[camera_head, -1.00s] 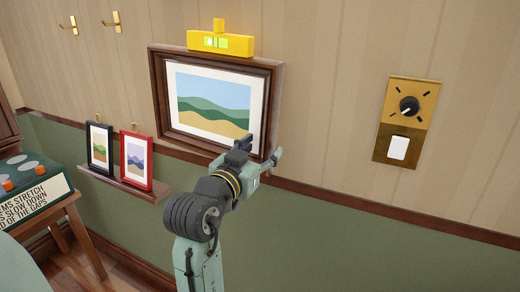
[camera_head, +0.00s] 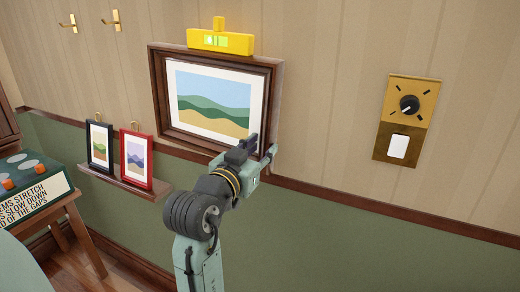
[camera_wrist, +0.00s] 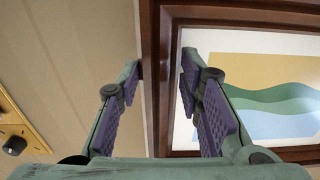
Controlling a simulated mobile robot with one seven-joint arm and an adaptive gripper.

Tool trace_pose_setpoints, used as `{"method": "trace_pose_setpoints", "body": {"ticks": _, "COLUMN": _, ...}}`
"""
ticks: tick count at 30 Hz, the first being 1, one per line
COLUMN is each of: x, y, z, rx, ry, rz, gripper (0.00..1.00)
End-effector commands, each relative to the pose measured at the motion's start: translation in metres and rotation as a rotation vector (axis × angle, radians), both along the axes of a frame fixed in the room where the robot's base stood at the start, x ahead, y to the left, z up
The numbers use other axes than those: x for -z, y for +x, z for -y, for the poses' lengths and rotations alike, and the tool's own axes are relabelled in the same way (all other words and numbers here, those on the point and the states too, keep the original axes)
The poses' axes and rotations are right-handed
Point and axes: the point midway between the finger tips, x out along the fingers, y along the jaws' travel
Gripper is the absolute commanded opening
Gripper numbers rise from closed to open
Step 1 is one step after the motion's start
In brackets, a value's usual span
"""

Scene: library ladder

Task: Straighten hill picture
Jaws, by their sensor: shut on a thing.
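The hill picture (camera_head: 213,104), green and blue hills over yellow in a dark wood frame, hangs on the striped wall. A yellow level (camera_head: 220,41) with a lit green window sits on its top edge. My gripper (camera_head: 260,150) is at the frame's lower right corner, shut on the frame's side rail. In the wrist view, the fingers (camera_wrist: 162,75) stand either side of the dark frame edge (camera_wrist: 152,40), one on the wall side and one over the picture face (camera_wrist: 265,80). Part of the lower right corner is hidden by my gripper.
A small shelf (camera_head: 125,182) holds a black-framed picture (camera_head: 100,146) and a red-framed picture (camera_head: 136,160) at lower left. A brass dial plate (camera_head: 408,120) is on the wall at right. Brass hooks (camera_head: 117,21) are at upper left. The wall between picture and dial is clear.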

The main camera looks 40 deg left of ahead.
Motion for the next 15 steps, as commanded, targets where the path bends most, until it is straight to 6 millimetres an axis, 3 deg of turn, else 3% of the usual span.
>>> {"method": "trace_pose_setpoints", "body": {"ticks": 15, "x": -0.012, "y": 0.003, "z": 0.012, "rx": 0.002, "ry": -0.068, "rz": 0.015, "gripper": 0.00}}
